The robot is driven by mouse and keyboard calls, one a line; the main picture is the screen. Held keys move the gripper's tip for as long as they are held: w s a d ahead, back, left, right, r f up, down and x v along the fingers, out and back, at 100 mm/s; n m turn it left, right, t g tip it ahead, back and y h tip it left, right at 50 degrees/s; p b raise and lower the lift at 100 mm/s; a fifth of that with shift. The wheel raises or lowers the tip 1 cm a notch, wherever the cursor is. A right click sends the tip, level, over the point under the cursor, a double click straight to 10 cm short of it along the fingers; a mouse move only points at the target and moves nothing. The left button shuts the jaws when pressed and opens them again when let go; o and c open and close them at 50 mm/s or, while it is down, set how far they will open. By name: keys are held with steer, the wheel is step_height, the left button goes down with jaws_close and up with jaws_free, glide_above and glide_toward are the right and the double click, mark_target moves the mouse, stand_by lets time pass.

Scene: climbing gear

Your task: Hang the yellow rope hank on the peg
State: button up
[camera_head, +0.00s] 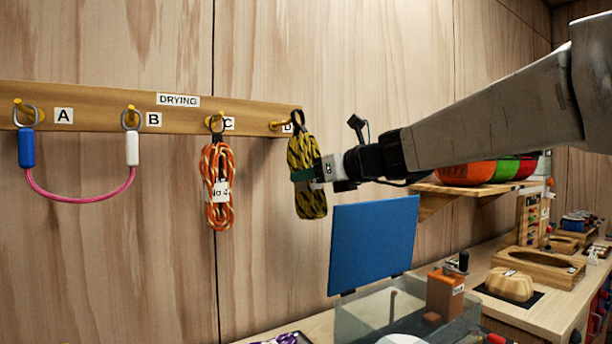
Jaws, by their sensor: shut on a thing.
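The yellow rope hank (307,180), with black flecks, hangs upright at the right end of the drying rail. My gripper (308,173) reaches in from the right and is shut on the hank's upper middle. The hank's dark top loop (297,119) is at the tip of the yellow peg (279,126) beside label D. I cannot tell whether the loop is around the peg or just in front of it. The loop and hank partly hide the D label.
The wooden rail (82,119) also bears a pink sling (80,198) on pegs A and B and an orange rope hank (218,190) on C. A blue panel (372,240) and a clear bin (350,318) stand below my arm. A shelf with helmets (467,174) is behind it.

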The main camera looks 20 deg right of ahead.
steer(key=w+a+f, duration=0.1)
steer(key=w, duration=0.5)
stand_by(0.7)
steer(key=shift+w+a+f, duration=0.1)
steer(key=shift+f, duration=0.05)
stand_by(0.5)
steer(key=o, duration=1.2)
